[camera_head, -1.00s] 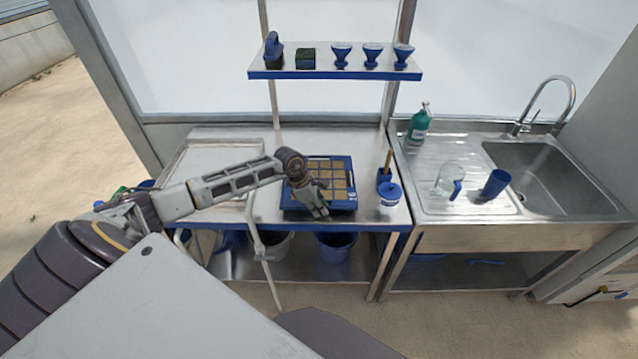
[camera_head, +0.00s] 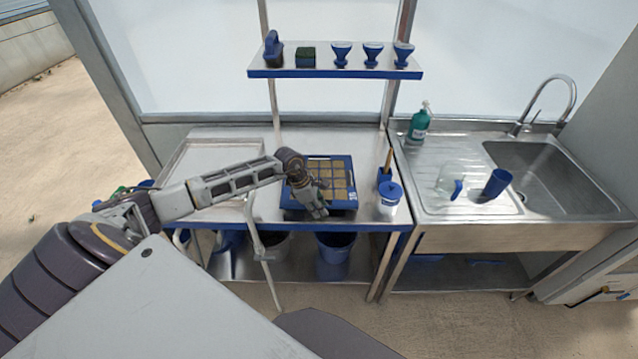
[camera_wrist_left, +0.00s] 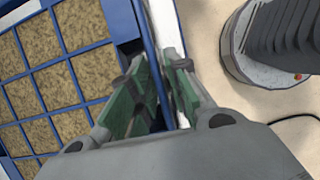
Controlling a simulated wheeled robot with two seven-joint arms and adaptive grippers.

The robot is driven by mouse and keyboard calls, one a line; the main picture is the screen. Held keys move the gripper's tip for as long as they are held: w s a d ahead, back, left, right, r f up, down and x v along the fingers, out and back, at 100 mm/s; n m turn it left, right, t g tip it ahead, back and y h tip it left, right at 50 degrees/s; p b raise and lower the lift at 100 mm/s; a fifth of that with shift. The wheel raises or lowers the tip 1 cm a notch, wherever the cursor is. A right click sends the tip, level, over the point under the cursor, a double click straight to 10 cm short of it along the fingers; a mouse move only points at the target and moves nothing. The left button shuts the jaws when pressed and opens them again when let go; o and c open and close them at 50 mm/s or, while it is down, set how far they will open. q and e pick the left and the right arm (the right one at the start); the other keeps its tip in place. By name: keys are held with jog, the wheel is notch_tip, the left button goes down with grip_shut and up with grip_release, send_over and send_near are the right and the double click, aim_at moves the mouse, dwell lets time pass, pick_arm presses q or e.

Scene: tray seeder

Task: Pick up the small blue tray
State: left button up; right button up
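The small blue tray (camera_head: 342,205) lies on the steel table, near its front edge. It has a grid of cells filled with brown soil. In the left wrist view the tray's blue rim (camera_wrist_left: 148,40) runs between the fingers of my left gripper (camera_wrist_left: 160,68), whose pads are green. The fingers stand apart, one on each side of the rim, with a light gap on the right finger's side. In the head view my left gripper (camera_head: 318,211) points down at the tray's front edge and hides part of it. My right gripper is not in view.
A shelf (camera_head: 330,74) with several small items hangs above the table (camera_head: 262,215). A sink unit (camera_head: 480,232) stands to the right. The table behind the tray is clear.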

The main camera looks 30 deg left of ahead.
pick_arm(q)
grip_shut()
jog(key=shift+r, duration=0.1)
dwell(0.5)
jog(key=shift+r, duration=0.1)
jog(key=shift+r+p, duration=0.2)
jog(key=shift+p, duration=0.35)
notch_tip(320, 180, up, 8)
jog(key=shift+w+r+b, duration=0.1)
jog(key=shift+b, duration=1.05)
jog(key=shift+r, duration=0.9)
